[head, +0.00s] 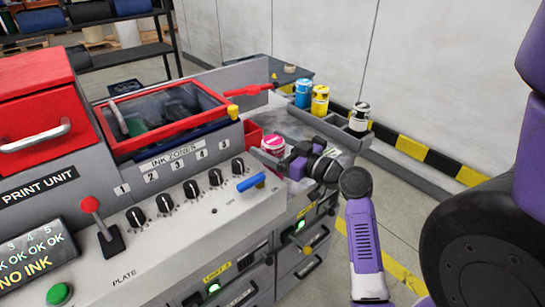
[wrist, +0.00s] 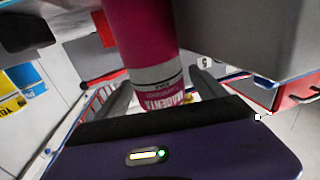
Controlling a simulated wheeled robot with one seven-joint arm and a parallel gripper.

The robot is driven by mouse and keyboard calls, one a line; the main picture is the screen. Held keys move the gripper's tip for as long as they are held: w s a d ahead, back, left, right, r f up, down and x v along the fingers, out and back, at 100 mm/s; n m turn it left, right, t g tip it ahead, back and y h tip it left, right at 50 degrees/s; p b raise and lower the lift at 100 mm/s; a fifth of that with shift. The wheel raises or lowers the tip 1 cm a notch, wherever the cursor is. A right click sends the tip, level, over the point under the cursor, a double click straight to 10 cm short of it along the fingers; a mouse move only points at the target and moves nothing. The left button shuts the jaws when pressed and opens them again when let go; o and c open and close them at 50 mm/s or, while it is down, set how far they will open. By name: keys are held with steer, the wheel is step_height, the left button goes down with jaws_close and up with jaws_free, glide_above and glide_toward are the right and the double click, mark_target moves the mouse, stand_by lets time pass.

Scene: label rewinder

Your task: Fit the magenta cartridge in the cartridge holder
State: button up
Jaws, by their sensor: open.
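The magenta cartridge (head: 273,143) stands at the right end of the machine in the head view, with a pink-red top and a white band. In the wrist view the magenta cartridge (wrist: 140,35) fills the upper middle, and its label reads MAGENTA. My gripper (head: 288,158) is at the cartridge's right side in the head view. In the wrist view my gripper (wrist: 160,92) is open, with one finger on each side of the cartridge; I cannot tell whether they touch it. The cartridge holder is not clearly identifiable, and the cartridge's base is hidden in the head view.
A blue cartridge (head: 302,93), a yellow cartridge (head: 320,100) and a black-and-white cartridge (head: 359,117) stand along a grey tray (head: 337,121) at the back right. A red lever (head: 248,91) and a blue handle (head: 251,183) stick out from the machine nearby.

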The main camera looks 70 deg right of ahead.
steer(key=shift+x, duration=1.15)
steer(key=shift+r, duration=0.1)
jaws_close()
